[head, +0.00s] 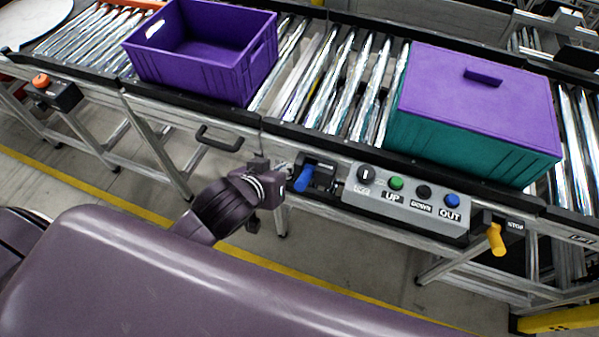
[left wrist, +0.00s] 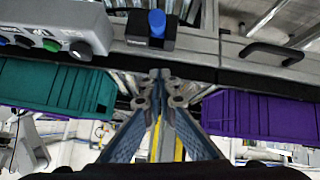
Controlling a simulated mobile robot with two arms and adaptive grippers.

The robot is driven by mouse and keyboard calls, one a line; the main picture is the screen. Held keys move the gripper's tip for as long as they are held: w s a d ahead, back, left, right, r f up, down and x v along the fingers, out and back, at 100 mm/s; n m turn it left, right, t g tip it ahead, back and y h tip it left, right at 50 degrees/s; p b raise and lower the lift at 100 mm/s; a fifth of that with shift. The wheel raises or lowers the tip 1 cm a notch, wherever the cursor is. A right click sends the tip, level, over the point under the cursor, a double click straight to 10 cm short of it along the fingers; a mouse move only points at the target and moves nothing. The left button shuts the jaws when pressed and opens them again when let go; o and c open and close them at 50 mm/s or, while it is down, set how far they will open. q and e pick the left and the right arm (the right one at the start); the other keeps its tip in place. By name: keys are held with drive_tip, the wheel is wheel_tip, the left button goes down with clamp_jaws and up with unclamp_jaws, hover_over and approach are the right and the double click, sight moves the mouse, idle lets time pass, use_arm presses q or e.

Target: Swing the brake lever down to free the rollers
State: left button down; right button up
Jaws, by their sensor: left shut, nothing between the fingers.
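A lever with a blue handle (head: 304,179) sits in a black bracket on the conveyor's front rail, left of the button panel. Its handle slants down to the left in the head view. The blue handle also shows in the left wrist view (left wrist: 157,22), beyond my fingertips. A second lever, with a yellow handle (head: 496,240), hangs from a bracket marked STOP at the panel's right end. My left gripper (head: 270,188) is just left of the blue lever, apart from it as far as I can see. Its fingers (left wrist: 160,76) are shut and empty. My right gripper is out of view.
The grey button panel (head: 407,205) carries a knob and several buttons. A black bar handle (head: 219,140) projects left of my gripper. An open purple crate (head: 190,78) and a teal crate with purple lid (head: 470,150) stand on the rollers (head: 335,85).

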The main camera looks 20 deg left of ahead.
use_arm(q)
drive_tip(key=p, duration=0.2)
hover_over(299, 179)
drive_tip(key=w, duration=0.1)
wheel_tip(299, 179, down, 6)
drive_tip(key=f, duration=0.3)
drive_tip(key=shift+s+a+p, duration=0.1)
drive_tip(key=shift+s+p, duration=0.25)
drive_tip(key=shift+p, duration=0.05)
drive_tip(key=shift+s+f, duration=0.35)
drive_tip(key=shift+f, duration=0.2)
drive_tip(key=shift+w, duration=0.1)
